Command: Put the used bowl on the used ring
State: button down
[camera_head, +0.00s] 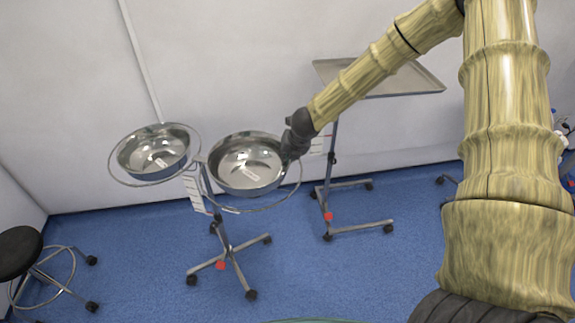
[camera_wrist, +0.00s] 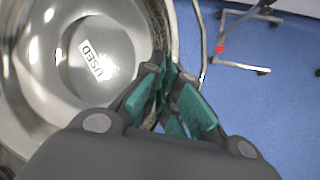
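The used bowl (camera_head: 240,178) is a shiny steel bowl, hanging at the right ring of a two-ring stand. The wrist view shows its inside (camera_wrist: 60,95) with a white label reading USED. My gripper (camera_head: 292,146) is at the bowl's right rim. In the wrist view its teal-padded fingers (camera_wrist: 166,68) close together on the rim. The right ring (camera_head: 262,208) shows below and to the right of the bowl, which sits off-centre toward the upper left. Whether bowl and ring touch I cannot tell. The writing on the ring's tags is unreadable.
A second steel bowl (camera_head: 150,158) sits in the left ring (camera_head: 113,172). A wheeled tray stand (camera_head: 420,84) is behind my arm by the wall. A black stool (camera_head: 18,250) is at lower left. Blue floor lies open in front.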

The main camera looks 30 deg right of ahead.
jog(key=shift+d+f, duration=0.1)
jog(key=shift+f, duration=1.95)
jog(key=c, duration=1.7)
grip_release()
jog(key=shift+o, duration=0.3)
jog(key=v, duration=1.2)
